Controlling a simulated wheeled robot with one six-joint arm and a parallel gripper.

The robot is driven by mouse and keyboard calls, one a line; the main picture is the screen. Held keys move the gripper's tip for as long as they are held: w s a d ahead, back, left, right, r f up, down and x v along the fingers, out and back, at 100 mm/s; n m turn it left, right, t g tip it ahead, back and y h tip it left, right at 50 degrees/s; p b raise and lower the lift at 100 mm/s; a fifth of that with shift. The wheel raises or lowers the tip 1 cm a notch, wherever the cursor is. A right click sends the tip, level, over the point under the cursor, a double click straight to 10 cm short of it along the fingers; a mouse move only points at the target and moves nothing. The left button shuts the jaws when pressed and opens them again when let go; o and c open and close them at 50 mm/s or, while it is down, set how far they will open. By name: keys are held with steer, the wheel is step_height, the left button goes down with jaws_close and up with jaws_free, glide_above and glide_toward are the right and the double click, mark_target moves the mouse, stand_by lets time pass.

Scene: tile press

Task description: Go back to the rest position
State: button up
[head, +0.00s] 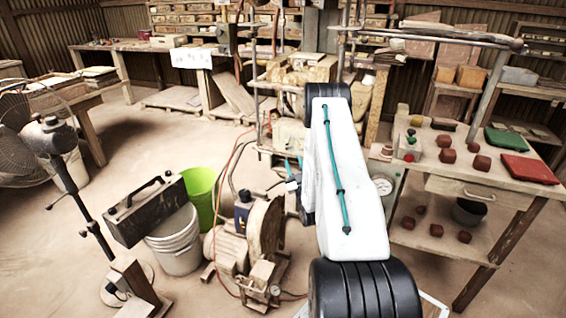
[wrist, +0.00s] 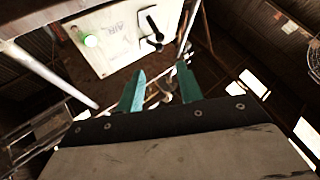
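My gripper (wrist: 160,68) shows in the wrist view, with its two teal fingers spread apart and nothing between them. Beyond the fingertips is a pale control panel (wrist: 113,54) with a green button (wrist: 90,40), a black lever (wrist: 153,32) and lettering that looks like "AIR". The fingers look clear of the panel, but the gap is hard to judge. In the head view my white arm reaches forward over the machine area and hides part of it.
A work table (head: 450,185) with reddish blocks and a green tile (head: 506,139) stands right of my arm. A motor with a wheel (head: 262,228), a white bucket (head: 176,243), a lime bin (head: 201,190) and a fan (head: 18,140) stand left. Open floor lies between.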

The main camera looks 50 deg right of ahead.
step_height(320, 180, down, 12)
steer(key=m+g+y, duration=0.2)
steer(key=g+y, duration=0.2)
steer(key=g, duration=0.5)
steer(key=s+a+r+g+y, duration=0.3)
steer(key=s+a+r+g, duration=0.35)
steer(key=a+r, duration=0.6)
steer(key=s+a+r+g+y, duration=0.3)
steer(key=s+a+r+g, duration=0.3)
steer(key=a+r, duration=0.65)
steer(key=s+a+r+n+t+y, duration=0.1)
steer(key=s+a+r+n+t, duration=0.1)
steer(key=s+a+r, duration=1.3)
steer(key=s+a+n, duration=0.1)
steer(key=s+a, duration=0.1)
steer(key=a, duration=0.1)
steer(key=shift+s+a+r+n, duration=0.2)
steer(key=shift+a+n, duration=0.2)
